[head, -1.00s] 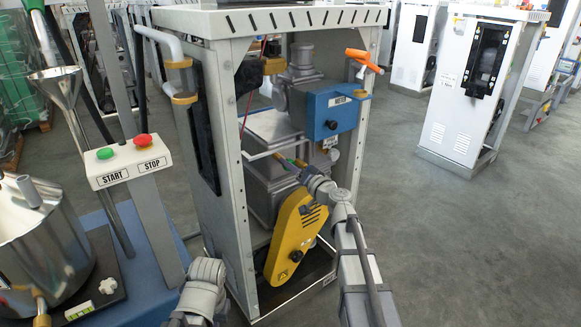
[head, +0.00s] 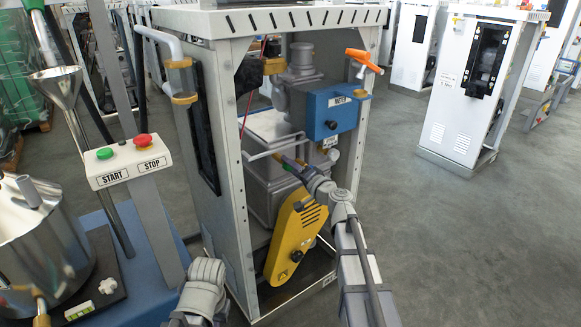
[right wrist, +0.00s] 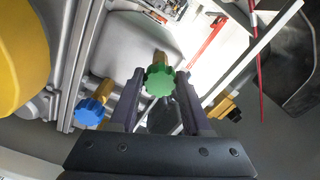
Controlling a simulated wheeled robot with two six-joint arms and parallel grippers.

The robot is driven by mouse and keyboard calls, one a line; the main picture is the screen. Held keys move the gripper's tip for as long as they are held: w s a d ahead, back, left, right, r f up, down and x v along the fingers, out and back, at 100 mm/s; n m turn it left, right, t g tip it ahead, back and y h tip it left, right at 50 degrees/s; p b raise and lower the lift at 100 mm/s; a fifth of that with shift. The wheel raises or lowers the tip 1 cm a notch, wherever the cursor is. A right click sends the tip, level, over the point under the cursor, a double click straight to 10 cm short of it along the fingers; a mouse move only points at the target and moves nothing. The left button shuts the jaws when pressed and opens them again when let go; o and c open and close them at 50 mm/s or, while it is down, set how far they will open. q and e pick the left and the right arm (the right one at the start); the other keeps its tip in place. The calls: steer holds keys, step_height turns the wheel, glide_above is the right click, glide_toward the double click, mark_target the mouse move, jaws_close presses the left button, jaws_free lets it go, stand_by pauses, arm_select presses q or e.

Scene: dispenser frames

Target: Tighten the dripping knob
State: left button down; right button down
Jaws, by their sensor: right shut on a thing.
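In the right wrist view a green knob (right wrist: 159,80) on a brass stem lies between the fingertips of my right gripper (right wrist: 159,76). The gripper is shut on it. A blue knob (right wrist: 90,111) on a brass stem sits to the left, apart from the fingers. In the head view my right gripper (head: 290,166) reaches into the open front of the dispenser frame (head: 241,180), above the yellow guard. It largely hides the green knob there. I cannot make out any drip. My left gripper is not in view.
A yellow guard (head: 294,238) is just below the right gripper, and a blue box (head: 336,112) is above right. Frame posts stand on both sides. A START/STOP panel (head: 128,162) and a steel pot (head: 42,240) are at left. Open floor (head: 460,245) lies right.

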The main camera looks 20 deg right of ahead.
steer(key=shift+c, duration=1.8)
jaws_free()
steer(key=v, duration=0.8)
